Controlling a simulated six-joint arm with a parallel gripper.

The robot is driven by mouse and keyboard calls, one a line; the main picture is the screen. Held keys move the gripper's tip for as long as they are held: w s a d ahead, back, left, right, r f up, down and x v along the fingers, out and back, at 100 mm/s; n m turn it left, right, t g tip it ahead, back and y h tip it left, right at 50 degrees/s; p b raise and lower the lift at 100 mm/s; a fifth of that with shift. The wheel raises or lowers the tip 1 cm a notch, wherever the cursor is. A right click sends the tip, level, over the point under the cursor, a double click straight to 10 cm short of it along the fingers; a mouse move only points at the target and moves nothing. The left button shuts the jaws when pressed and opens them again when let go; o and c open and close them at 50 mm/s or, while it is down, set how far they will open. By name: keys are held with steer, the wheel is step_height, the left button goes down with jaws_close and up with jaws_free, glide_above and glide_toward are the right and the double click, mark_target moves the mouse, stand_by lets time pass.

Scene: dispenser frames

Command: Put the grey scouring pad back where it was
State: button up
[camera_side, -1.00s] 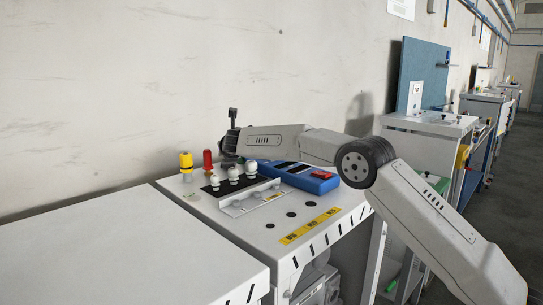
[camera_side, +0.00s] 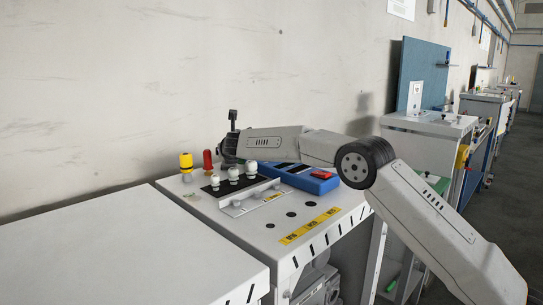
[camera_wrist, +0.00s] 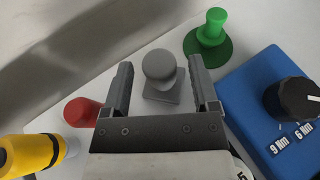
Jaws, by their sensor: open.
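In the wrist view a grey round knob on a square grey base (camera_wrist: 160,76), apparently the grey scouring pad, stands on the white bench top. My gripper (camera_wrist: 162,66) is open, with one finger on each side of the grey piece. Gaps show between the fingers and the knob. Whether the piece sits in a holder I cannot tell. In the side view my gripper (camera_side: 229,148) is low at the back of the bench, and the grey piece is hidden there.
A red piece (camera_wrist: 82,111) and a yellow-and-black piece (camera_wrist: 38,153) stand left of my gripper. A green knobbed piece (camera_wrist: 212,35) and a blue box with a black dial (camera_wrist: 247,108) are to the right. White knobs (camera_side: 233,174) stand in front; the wall (camera_side: 130,90) is close behind.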

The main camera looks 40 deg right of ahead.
steer(key=shift+r, duration=0.15)
steer(key=shift+s+a, duration=0.1)
steer(key=shift+s+a+r, duration=0.3)
steer(key=shift+s+r, duration=0.05)
steer(key=shift+s, duration=0.2)
steer(key=shift+v, duration=5.2)
